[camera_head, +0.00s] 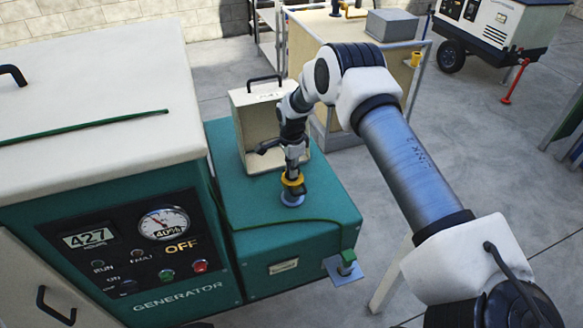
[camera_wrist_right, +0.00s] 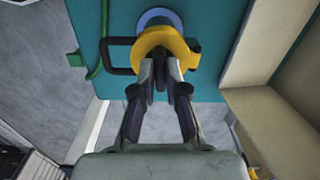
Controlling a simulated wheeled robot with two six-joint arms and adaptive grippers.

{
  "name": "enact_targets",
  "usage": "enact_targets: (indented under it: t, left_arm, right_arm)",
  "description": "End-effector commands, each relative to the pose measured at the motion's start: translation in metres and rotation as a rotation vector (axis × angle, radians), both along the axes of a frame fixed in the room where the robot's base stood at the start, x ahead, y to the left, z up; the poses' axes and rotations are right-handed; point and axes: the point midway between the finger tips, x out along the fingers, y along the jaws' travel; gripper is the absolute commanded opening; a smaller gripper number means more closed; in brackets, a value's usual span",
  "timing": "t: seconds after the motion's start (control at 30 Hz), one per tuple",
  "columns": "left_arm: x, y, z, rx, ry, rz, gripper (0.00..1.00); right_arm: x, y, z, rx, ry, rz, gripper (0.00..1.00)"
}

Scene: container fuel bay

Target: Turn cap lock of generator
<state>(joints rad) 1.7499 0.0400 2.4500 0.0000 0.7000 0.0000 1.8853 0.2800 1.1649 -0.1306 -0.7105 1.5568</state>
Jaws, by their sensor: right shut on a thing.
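The generator (camera_head: 120,215) is a teal unit with a cream lid and a dark control panel reading 427, 40% and OFF. A lower teal tank section (camera_head: 290,235) adjoins its right side. A yellow cap (camera_head: 293,190) sits there on a blue round neck (camera_head: 291,200). In the right wrist view the yellow cap (camera_wrist_right: 160,42) has a dark loop handle on its left and a small tab on its right. My left gripper is out of view.
A beige box with a black handle (camera_head: 248,120) stands on the tank, close behind my right gripper. A green cord and a green block on a bracket (camera_head: 345,265) are at the tank's front corner. Grey floor (camera_head: 480,150) lies open to the right.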

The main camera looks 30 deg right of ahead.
Motion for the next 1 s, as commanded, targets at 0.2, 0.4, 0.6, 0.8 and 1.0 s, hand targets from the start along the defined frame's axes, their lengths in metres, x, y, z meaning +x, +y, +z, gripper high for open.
enact_targets:
  t: [0.2,0.4,0.6,0.8,1.0]
  left_arm:
    - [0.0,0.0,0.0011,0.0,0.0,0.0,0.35]
    - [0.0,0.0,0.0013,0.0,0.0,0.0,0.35]
    - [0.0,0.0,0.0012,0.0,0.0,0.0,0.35]
    - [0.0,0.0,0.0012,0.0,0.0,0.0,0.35]
    - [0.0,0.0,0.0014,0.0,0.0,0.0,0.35]
  right_arm:
    - [-0.0023,-0.0006,-0.0028,0.0,0.006,-0.074,0.0]
    - [-0.0027,-0.0006,-0.0033,0.0,0.007,-0.097,0.0]
    - [-0.0031,-0.0006,-0.0037,0.001,0.008,-0.099,0.0]
    - [-0.0033,-0.0006,-0.0038,0.001,0.009,-0.099,0.38]
    - [-0.0018,-0.0002,-0.0021,0.001,0.005,-0.098,0.38]
